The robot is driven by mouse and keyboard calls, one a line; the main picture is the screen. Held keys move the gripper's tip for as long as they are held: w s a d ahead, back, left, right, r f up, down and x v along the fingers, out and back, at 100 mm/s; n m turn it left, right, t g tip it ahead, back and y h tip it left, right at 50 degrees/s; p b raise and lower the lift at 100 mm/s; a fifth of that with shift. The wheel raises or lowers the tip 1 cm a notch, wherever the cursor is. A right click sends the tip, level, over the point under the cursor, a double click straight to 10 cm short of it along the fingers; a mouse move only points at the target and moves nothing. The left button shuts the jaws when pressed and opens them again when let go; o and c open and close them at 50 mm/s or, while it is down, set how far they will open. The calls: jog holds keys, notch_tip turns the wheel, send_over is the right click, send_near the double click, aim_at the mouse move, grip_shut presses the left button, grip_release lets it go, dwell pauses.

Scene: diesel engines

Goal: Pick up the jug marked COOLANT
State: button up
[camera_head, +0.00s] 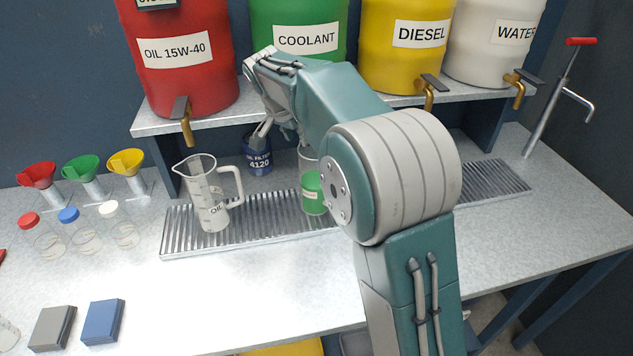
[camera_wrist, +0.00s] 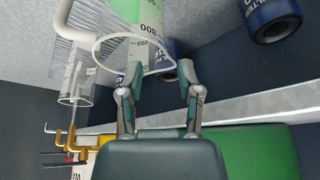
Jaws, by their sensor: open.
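My gripper (camera_head: 272,138) is above and behind this jug in the head view. In the wrist view my gripper (camera_wrist: 162,78) has its two fingers apart near the rim, the fingertips overlapping its edge in the picture. I cannot tell whether they touch. Nothing is clearly held.
The OIL jug (camera_head: 208,200) stands left on the grating (camera_head: 180,236). A blue oil filter can (camera_head: 257,155) is close to my fingers. Another clear jug (camera_wrist: 75,85) shows in the wrist view. Drums with taps, including the green COOLANT drum (camera_head: 300,18), line the shelf above.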

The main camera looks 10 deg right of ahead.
jog(key=x, duration=0.8)
jog(key=shift+w+a+f, duration=0.1)
jog(key=shift+w+f, duration=0.1)
jog(key=shift+f, duration=0.2)
jog(key=shift+r, duration=0.1)
grip_shut()
